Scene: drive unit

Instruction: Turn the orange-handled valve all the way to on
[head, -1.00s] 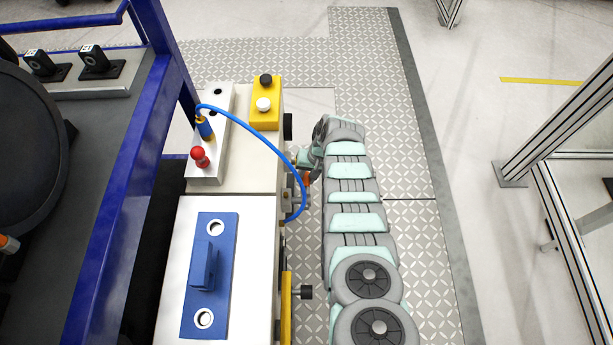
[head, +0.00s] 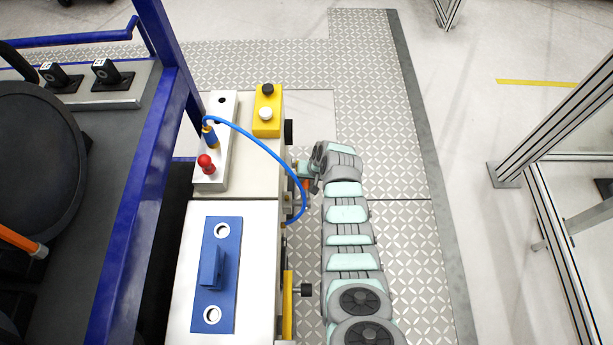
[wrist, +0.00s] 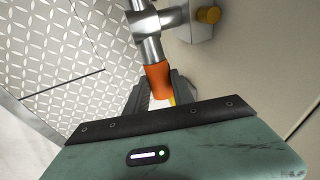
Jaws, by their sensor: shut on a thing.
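The orange valve handle (wrist: 158,80) shows in the wrist view on the end of a metal lever, with a metal valve body (wrist: 172,20) beside the cabinet face. My gripper (wrist: 158,92) is shut on the orange handle, one dark finger on each side. In the head view my gripper (head: 312,180) is at the right side of the cabinet, where a small patch of the orange handle (head: 305,185) shows. The fingertips are partly hidden there by my own arm. The on and off marks are not visible.
A blue cable (head: 262,148) arcs over the cabinet's right edge near my gripper. A black knob (head: 306,290) sticks out of the cabinet side. A yellow button box (head: 267,110) and red knob (head: 206,162) sit on top.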

